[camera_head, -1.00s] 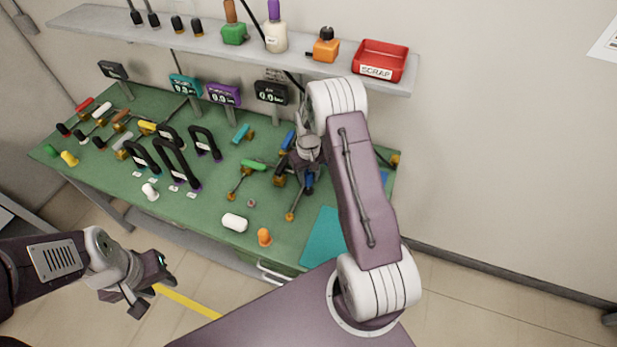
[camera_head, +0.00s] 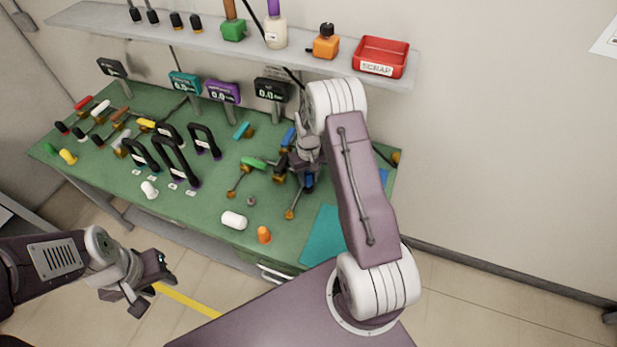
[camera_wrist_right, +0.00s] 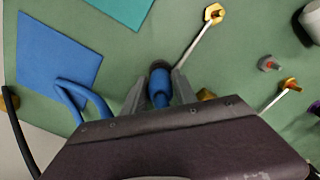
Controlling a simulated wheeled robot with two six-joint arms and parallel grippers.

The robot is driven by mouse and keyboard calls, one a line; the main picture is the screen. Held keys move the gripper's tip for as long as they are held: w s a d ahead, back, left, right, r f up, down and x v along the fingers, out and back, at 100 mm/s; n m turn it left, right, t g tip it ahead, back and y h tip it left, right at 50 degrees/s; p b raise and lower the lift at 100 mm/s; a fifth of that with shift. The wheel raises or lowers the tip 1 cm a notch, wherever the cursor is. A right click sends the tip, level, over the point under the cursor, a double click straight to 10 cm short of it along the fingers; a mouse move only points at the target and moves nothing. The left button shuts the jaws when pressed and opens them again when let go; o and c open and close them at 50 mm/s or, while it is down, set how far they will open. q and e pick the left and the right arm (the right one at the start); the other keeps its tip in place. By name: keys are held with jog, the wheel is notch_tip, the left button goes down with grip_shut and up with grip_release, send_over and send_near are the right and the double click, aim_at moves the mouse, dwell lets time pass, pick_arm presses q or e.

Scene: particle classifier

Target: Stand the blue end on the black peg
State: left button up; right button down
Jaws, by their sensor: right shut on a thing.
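The blue end (camera_wrist_right: 159,92) is a short blue cylinder between the fingers of my right gripper (camera_wrist_right: 159,98) in the right wrist view. My right gripper (camera_head: 306,180) is shut on it, low over the right part of the bench, and the blue end also shows in the head view (camera_head: 309,182). A dark round part (camera_wrist_right: 159,66) shows at the far end of the blue piece; I cannot tell whether it is the black peg or whether they touch. My left gripper (camera_head: 152,284) is open and empty, in front of the bench.
A teal mat (camera_head: 322,240) and a blue mat (camera_wrist_right: 58,55) with blue tubing lie near the right gripper. Metal rods with brass ends (camera_wrist_right: 214,13), a white cylinder (camera_head: 234,221) and an orange piece (camera_head: 264,235) lie nearby. Black handles and displays stand left and behind.

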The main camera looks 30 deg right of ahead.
aim_at(308, 173)
jog(key=shift+f+b, duration=0.6)
jog(key=shift+f, duration=0.4)
jog(key=c, duration=0.9)
grip_release()
notch_tip(308, 173, up, 9)
jog(key=shift+r+b, duration=0.1)
jog(key=shift+b, duration=0.2)
